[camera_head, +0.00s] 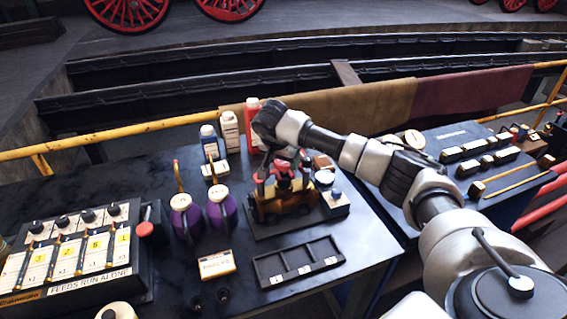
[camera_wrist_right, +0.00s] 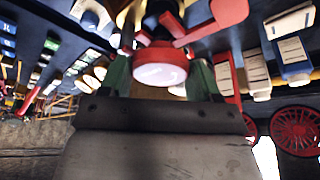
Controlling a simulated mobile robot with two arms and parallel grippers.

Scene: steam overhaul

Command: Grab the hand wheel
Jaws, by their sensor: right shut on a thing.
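The hand wheel (camera_wrist_right: 160,70) is red, with a round hub face close to the camera in the right wrist view. A red arm-like part (camera_wrist_right: 218,16) reaches out beside it. My right gripper (camera_wrist_right: 163,84) has its greenish fingers on both sides of the hub and is shut on it. In the head view my right gripper (camera_head: 278,163) points down over a small brass and black machine (camera_head: 284,205) on a dark base. It hides most of the red wheel there. My left gripper is not in view.
Two purple oil cans (camera_head: 184,218) and several bottles (camera_head: 229,130) stand left of the machine. A black compartment tray (camera_head: 298,264) and a small labelled box (camera_head: 217,264) lie in front. A switch panel (camera_head: 75,255) fills the left. A yellow rail (camera_head: 120,133) runs behind the table.

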